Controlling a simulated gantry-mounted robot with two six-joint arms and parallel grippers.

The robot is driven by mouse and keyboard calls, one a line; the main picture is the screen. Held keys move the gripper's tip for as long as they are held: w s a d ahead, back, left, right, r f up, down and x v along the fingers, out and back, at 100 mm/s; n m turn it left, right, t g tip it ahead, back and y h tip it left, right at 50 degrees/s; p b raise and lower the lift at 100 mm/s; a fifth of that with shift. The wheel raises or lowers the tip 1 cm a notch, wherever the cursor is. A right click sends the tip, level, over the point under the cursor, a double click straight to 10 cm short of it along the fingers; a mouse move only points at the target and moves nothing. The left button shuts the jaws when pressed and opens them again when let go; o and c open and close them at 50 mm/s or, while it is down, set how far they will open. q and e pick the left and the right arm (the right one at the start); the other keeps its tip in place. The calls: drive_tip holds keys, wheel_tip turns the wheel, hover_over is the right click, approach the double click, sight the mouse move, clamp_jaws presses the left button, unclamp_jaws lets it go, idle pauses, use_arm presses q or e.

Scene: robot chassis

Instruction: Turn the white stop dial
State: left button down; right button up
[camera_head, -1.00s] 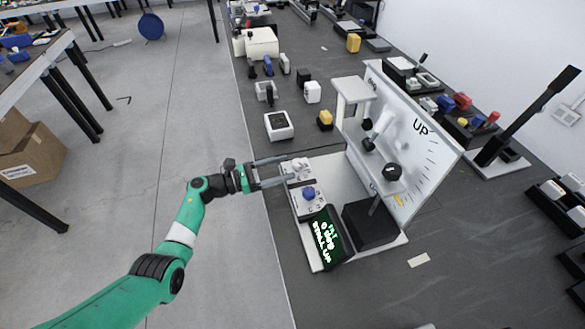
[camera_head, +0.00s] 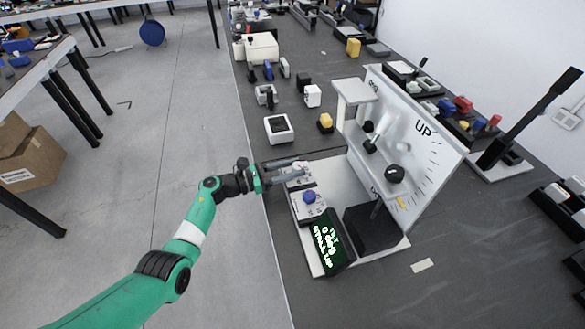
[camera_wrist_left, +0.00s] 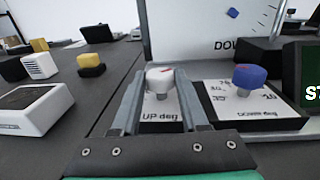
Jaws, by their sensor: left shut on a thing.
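The white stop dial (camera_wrist_left: 160,80) stands on a small panel marked "UP deg" and has a red mark on its top. In the left wrist view my left gripper (camera_wrist_left: 158,85) has one finger on each side of the dial, shut on it. In the head view the left gripper (camera_head: 290,171) reaches in from the left, and its fingers partly hide the dial. A blue dial (camera_wrist_left: 249,77) on a "DOWN deg" panel is beside it; it also shows in the head view (camera_head: 309,196). My right gripper is not in view.
A dark screen (camera_head: 331,241) with green and white text stands in front of the dials. An upright white board (camera_head: 405,150) marked "UP" with a black knob (camera_head: 394,174) rises to the right. A white box (camera_head: 279,128) and a yellow-topped block (camera_head: 325,122) stand behind.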

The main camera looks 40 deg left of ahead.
use_arm(q)
drive_tip(key=y+p, duration=0.1)
drive_tip(key=n+y+p, duration=0.1)
drive_tip(key=p, duration=0.1)
drive_tip(key=shift+s+d+r+n+t, duration=0.1)
drive_tip(key=shift+d+r+n+t, duration=0.1)
drive_tip(key=shift+n+t, duration=0.15)
drive_tip(key=shift+d+n+t+y+p, duration=0.15)
drive_tip(key=shift+n+t+y+p, duration=0.2)
drive_tip(key=shift+n+y+p, duration=0.6)
drive_tip(key=y, duration=0.2)
drive_tip(key=n+y, duration=0.1)
drive_tip(key=y, duration=0.1)
drive_tip(key=shift+d+f+n, duration=0.15)
drive_tip(key=shift+n, duration=0.15)
drive_tip(key=shift+d+n+y, duration=0.1)
drive_tip(key=shift+n+y, duration=1.2)
drive_tip(key=shift+y, duration=0.75)
drive_tip(key=shift+c, duration=2.1)
unclamp_jaws()
